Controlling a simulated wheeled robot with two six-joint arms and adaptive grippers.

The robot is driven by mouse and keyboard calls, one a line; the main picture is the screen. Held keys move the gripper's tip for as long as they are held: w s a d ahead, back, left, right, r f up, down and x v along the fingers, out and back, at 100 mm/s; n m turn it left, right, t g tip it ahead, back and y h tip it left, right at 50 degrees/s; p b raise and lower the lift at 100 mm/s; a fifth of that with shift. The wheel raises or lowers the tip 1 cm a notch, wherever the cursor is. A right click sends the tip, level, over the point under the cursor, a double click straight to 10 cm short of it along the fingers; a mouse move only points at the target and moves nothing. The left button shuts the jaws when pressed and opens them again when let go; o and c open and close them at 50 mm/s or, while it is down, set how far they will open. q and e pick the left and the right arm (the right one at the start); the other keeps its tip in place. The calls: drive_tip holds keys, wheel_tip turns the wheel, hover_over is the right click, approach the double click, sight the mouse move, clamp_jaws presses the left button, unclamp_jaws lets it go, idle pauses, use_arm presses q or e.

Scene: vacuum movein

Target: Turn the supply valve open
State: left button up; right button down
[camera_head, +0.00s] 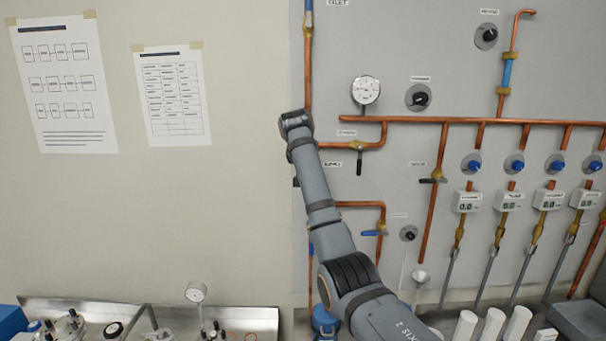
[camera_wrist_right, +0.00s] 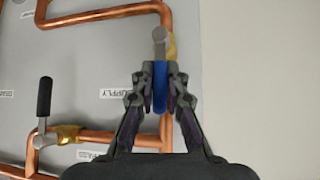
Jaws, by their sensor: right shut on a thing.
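The supply valve shows in the right wrist view as a blue lever (camera_wrist_right: 160,78) on a grey pivot, with a brass body (camera_wrist_right: 171,47) on a copper pipe. The lever lies roughly in line with the upright run of pipe behind it. My right gripper (camera_wrist_right: 160,78) is shut on the lever, one finger on each side. A label reading SUPPLY (camera_wrist_right: 119,93) is just left of the fingers. In the head view my right arm reaches up to the panel's left edge and hides the gripper and lever. My left gripper is in neither view.
A black-handled valve (camera_wrist_right: 44,100) stands left of the gripper in the wrist view. In the head view the panel holds a pressure gauge (camera_head: 366,90), copper pipes, another blue lever (camera_head: 371,233) and several blue knobs. A steel tray (camera_head: 259,317) with fittings is below.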

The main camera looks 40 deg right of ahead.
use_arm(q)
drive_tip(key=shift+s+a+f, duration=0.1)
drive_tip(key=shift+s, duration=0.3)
use_arm(e)
drive_tip(key=c, duration=1.3)
unclamp_jaws()
drive_tip(key=shift+w, duration=0.1)
drive_tip(key=shift+c, duration=0.2)
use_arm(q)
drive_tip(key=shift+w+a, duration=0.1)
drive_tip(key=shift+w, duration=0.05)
use_arm(e)
drive_tip(key=v, duration=0.7)
drive_tip(key=shift+a, duration=0.25)
drive_tip(key=shift+d+r, duration=0.1)
